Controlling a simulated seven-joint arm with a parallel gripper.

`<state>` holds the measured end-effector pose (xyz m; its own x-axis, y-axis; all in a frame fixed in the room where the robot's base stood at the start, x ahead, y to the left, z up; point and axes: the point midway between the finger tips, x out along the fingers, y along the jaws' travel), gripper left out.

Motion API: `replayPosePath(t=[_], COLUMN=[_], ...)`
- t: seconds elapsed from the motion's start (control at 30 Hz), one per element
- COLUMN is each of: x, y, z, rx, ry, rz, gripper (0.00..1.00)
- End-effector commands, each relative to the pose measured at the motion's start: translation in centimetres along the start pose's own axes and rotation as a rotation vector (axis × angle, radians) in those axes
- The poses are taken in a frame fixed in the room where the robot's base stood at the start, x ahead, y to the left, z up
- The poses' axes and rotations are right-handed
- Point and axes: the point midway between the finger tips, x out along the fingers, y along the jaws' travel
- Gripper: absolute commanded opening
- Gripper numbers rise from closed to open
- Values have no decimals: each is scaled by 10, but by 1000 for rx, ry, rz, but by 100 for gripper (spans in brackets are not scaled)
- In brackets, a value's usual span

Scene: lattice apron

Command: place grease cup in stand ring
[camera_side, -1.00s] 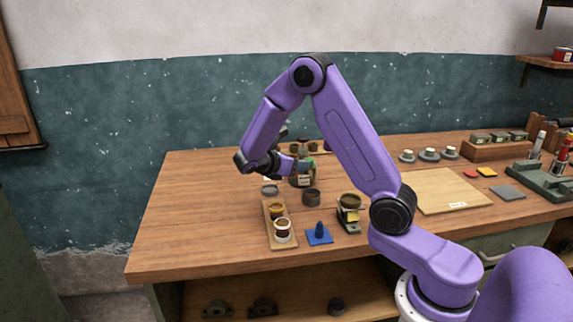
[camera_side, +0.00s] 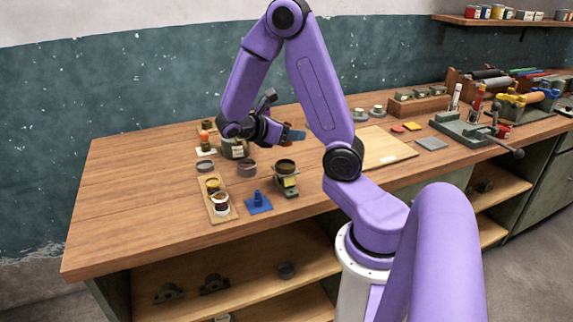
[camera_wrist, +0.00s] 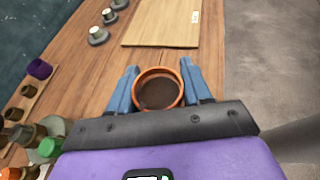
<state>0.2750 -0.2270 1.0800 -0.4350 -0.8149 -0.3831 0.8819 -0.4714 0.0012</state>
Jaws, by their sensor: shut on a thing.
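My gripper (camera_wrist: 159,84) has its two blue fingers shut on an orange-rimmed cup (camera_wrist: 158,93) with dark brown contents, the grease cup. In the side view my gripper (camera_side: 293,135) is above the table's rear middle, and the cup is mostly hidden. A small stand (camera_side: 290,184) with a yellow label and a dark round ring-like top (camera_side: 285,165) stands on the table in front of my gripper, apart from it. I cannot tell for sure whether this is the stand ring. The stand does not show in the wrist view.
A green-grey container (camera_side: 233,150) stands behind. A pale board (camera_side: 380,153) lies right, with bare tabletop at the left.

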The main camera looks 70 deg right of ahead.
Motion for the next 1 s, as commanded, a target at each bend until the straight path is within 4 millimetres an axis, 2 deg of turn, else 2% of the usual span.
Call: replayPosePath(t=[0.2, 0.47, 0.7, 1.0], x=[11, 17, 26, 29], y=[-1, 0, -1, -1], z=[-25, -40, -63, -69], rx=[-5, -2, -4, 0], ry=[-4, -2, -3, 0], rz=[-3, -1, -2, -1], gripper=[11, 11, 11, 11])
